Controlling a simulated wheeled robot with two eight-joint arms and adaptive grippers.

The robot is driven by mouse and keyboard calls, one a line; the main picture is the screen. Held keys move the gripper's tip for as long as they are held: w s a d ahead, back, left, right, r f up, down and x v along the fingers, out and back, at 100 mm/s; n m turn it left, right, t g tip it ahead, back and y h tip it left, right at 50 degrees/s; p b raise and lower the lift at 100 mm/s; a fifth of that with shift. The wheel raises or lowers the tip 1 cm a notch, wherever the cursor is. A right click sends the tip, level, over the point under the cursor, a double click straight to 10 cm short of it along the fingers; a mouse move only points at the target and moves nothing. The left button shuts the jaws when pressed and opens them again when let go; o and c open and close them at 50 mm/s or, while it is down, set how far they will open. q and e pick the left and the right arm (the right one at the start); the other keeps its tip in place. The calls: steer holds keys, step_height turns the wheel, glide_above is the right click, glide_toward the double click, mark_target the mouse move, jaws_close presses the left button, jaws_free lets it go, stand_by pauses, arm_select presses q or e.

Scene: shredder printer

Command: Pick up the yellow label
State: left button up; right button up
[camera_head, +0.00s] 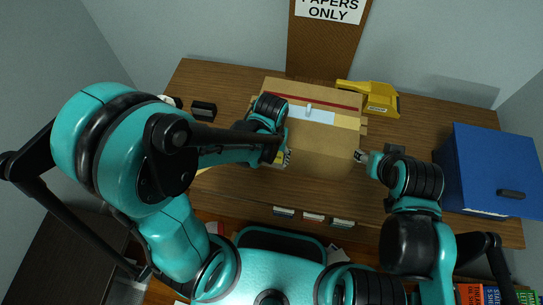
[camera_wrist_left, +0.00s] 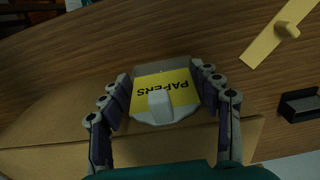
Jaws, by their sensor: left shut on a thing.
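The yellow label (camera_wrist_left: 160,82), printed PAPERS and upside down in the left wrist view, has a pale knob on it. It sits between the two fingers of my left gripper (camera_wrist_left: 163,88), which is shut on it. In the head view my left gripper (camera_head: 282,158) is at the front left of a cardboard box (camera_head: 320,155), and my arm hides most of the label. My right gripper (camera_head: 362,157) is beside the box's right side; its fingers are too small to tell open from shut.
The box stands on a wooden desk (camera_head: 430,125). A yellow stapler-like tool (camera_head: 380,100) lies behind it, and a blue cabinet (camera_head: 490,170) stands at right. A small black holder (camera_head: 204,110) is at left. Another yellow strip with a knob (camera_wrist_left: 275,38) lies on the desk.

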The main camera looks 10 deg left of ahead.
mark_target(273, 153)
arm_select(q)
step_height(273, 153, up, 5)
steer(key=shift+f+p, duration=0.2)
steer(key=shift+p, duration=1.05)
steer(key=s+d+r+p, duration=0.3)
steer(key=d+r, duration=0.3)
steer(key=d, duration=0.5)
steer(key=shift+s+r, duration=0.15)
steer(key=shift+s, duration=0.15)
steer(key=w+a+f+b, duration=0.1)
steer(key=a, duration=0.2)
steer(key=w+a+f+t, duration=0.1)
steer(key=a+f, duration=0.1)
steer(key=a, duration=0.2)
steer(key=w+a+f+t+b, duration=0.1)
steer(key=a+f, duration=0.1)
steer(key=a, duration=0.1)
steer(key=shift+w+a+b, duration=0.15)
steer(key=shift+w+b, duration=0.05)
steer(key=shift+b, duration=0.1)
steer(key=shift+w+a, duration=0.1)
steer(key=shift+a, duration=0.4)
steer(key=shift+f, duration=0.15)
steer(key=shift+f+b, duration=3.25)
steer(key=shift+f, duration=0.15)
steer(key=shift+f+b, duration=0.35)
steer(key=o, duration=1)
